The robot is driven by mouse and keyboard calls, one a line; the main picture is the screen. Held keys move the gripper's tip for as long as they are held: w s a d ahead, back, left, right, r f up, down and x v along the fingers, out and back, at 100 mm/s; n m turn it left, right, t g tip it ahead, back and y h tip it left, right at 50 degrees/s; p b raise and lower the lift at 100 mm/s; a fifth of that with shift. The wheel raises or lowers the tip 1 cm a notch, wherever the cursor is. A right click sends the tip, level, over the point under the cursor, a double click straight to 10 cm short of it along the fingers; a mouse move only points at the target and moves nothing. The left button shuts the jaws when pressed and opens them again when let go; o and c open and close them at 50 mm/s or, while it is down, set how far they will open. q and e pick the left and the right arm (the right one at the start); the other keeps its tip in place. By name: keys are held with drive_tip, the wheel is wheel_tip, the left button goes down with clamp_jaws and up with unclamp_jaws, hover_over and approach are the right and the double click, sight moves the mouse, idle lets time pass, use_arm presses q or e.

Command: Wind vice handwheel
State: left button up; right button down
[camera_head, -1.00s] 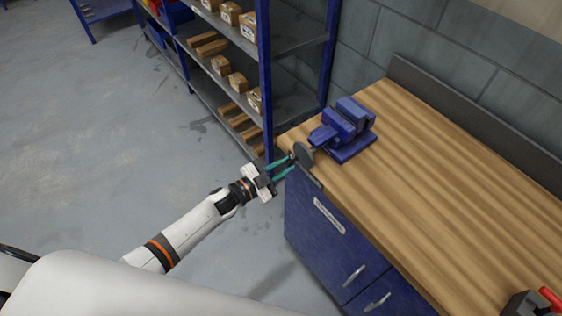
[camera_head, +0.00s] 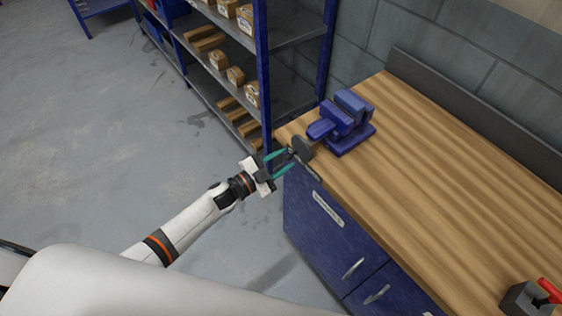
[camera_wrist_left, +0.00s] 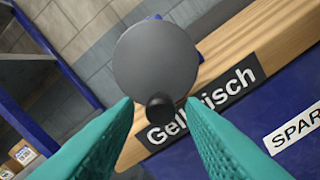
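A blue vice (camera_head: 345,122) stands on the near-left corner of the wooden workbench. Its handwheel (camera_head: 302,149) is a grey disc at the vice's left end, by the bench's edge. In the left wrist view the handwheel (camera_wrist_left: 158,58) faces the camera, with a round black knob (camera_wrist_left: 160,108) at its lower edge. My left gripper (camera_head: 289,158) is open in front of the handwheel. Its two teal fingers (camera_wrist_left: 160,118) lie on either side of the knob, with a gap to each; I cannot tell how deep the knob sits between them. My right gripper is out of view.
The wooden bench top (camera_head: 440,180) is mostly clear, with blue drawers (camera_head: 325,235) below. A blue shelf rack (camera_head: 262,70) with cardboard boxes stands close behind the gripper. A dark object with a red part (camera_head: 530,298) sits at the lower right.

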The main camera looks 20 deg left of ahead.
use_arm(q)
drive_tip(key=m+b, duration=0.9)
drive_tip(key=m, duration=0.9)
drive_tip(key=m+b, duration=0.2)
drive_tip(key=m, duration=0.3)
drive_tip(key=shift+r, duration=0.1)
